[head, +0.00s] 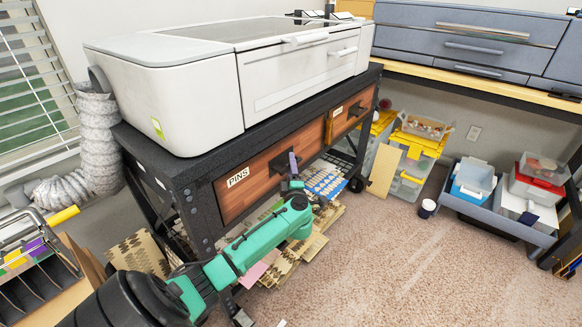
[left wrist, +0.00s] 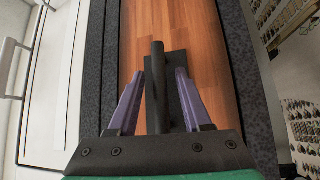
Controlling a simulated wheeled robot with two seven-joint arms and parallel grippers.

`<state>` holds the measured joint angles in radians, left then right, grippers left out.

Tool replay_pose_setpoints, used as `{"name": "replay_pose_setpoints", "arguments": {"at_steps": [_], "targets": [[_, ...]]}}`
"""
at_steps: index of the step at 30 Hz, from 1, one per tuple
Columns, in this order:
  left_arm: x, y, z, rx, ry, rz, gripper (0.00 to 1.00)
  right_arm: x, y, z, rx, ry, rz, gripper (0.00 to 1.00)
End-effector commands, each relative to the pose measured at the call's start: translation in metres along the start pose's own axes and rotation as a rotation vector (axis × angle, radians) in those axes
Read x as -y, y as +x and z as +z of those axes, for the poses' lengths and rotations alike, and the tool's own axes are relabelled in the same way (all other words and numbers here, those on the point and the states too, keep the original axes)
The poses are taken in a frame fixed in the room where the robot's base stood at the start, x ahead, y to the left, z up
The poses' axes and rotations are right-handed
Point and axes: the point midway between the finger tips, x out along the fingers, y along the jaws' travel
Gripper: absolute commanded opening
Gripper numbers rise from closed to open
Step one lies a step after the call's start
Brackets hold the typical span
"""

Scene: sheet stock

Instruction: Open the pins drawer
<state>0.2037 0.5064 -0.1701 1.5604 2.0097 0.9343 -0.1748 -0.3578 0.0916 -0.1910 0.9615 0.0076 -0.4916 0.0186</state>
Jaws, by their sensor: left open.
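The pins drawer (head: 250,187) has a reddish wooden front with a white PINS label (head: 238,177). It sits under the black top of the stand in the head view, its front about flush with the frame, so it looks shut. My left gripper (head: 293,163) is at the right part of this front. In the left wrist view its purple fingers (left wrist: 158,76) are open, one on each side of the drawer's black bar handle (left wrist: 158,60). Gaps show between bar and fingers. In the head view the gripper largely hides the handle. My right gripper is not clearly visible.
A second wooden drawer (head: 347,115) is to the right in the same stand. A large white machine (head: 200,75) stands on top. Stacked sheets (head: 310,245) lie beneath and stick out in front. The carpet (head: 390,265) to the right is mostly clear.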

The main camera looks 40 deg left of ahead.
Motion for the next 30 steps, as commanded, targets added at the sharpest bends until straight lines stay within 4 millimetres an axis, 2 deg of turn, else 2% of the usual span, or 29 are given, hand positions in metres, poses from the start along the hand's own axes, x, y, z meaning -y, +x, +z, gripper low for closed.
{"name": "replay_pose_setpoints", "arguments": {"at_steps": [1,4,30], "targets": [[0.0,-0.0002,0.0001,0.0,0.0,0.0,0.38,-0.0001,0.0,0.0002,0.0,0.0,0.0,0.5],[0.0001,-0.0004,0.0001,0.0,0.0,0.0,0.0,-0.0001,0.0,0.0002,0.0,0.0,0.0,0.5],[0.0008,-0.001,0.0004,0.0,0.0,-0.001,0.0,-0.0004,0.0001,0.0008,0.001,0.0,0.001,0.5]]}}
